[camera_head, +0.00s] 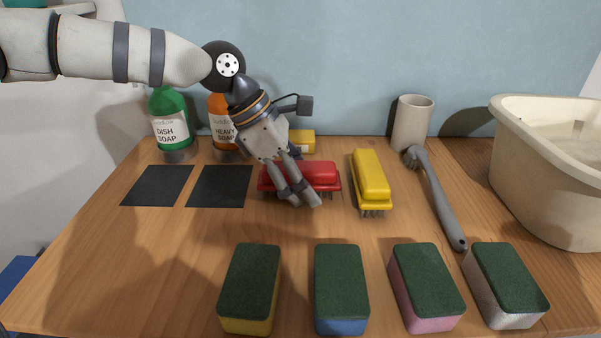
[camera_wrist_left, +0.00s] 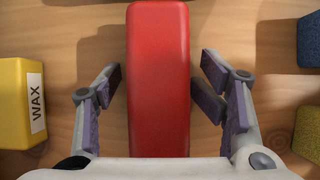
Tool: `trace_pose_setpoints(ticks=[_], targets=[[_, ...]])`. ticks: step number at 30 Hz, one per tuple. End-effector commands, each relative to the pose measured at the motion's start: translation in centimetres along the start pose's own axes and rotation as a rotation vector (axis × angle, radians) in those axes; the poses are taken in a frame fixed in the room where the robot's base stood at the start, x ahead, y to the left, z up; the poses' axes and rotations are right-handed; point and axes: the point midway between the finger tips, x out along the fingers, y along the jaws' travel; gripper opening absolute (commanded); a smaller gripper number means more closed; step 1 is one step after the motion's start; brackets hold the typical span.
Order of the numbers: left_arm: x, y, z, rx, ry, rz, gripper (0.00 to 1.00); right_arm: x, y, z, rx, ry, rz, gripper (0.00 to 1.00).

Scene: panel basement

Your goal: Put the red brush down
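The red brush (camera_head: 318,174) lies bristles down on the wooden table, left of the yellow brush, and looks to rest on the tabletop. My left gripper (camera_head: 304,177) reaches down over it from behind, with a finger in front covering part of its left half. In the left wrist view the red brush (camera_wrist_left: 158,80) runs between the two fingers of the left gripper (camera_wrist_left: 162,88). The fingers stand apart with a gap on both sides of the brush, so the gripper is open and not touching its sides. My right gripper is not in view.
The yellow brush (camera_head: 371,178) and a grey-handled tool (camera_head: 437,198) lie to the right. Green (camera_head: 170,118) and orange (camera_head: 220,108) soap bottles and a yellow wax box (camera_wrist_left: 22,105) stand behind. Several sponges (camera_head: 341,280) line the front. Two black squares (camera_head: 219,186) are bare.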

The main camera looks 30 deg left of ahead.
Motion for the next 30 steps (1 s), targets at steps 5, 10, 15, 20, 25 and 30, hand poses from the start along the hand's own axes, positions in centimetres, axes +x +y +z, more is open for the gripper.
trace_pose_setpoints(ticks=[5,10,15,20,25,30], targets=[[-3.3,0.1,0.6,0.001,-0.006,0.007,0.62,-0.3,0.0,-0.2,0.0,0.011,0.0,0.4],[-8.2,0.1,0.6,0.0,-0.007,0.006,0.62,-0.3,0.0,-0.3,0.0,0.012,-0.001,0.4],[-11.6,0.1,0.5,0.0,-0.004,0.003,0.62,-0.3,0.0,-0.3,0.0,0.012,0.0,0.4],[-12.8,0.0,0.5,0.001,-0.004,0.001,0.62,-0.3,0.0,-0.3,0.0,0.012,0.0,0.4],[-12.9,0.0,0.5,0.001,-0.003,0.001,0.62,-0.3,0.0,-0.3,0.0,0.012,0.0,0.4],[-12.8,0.0,0.5,0.001,-0.003,0.001,0.62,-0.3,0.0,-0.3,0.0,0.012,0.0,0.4]])
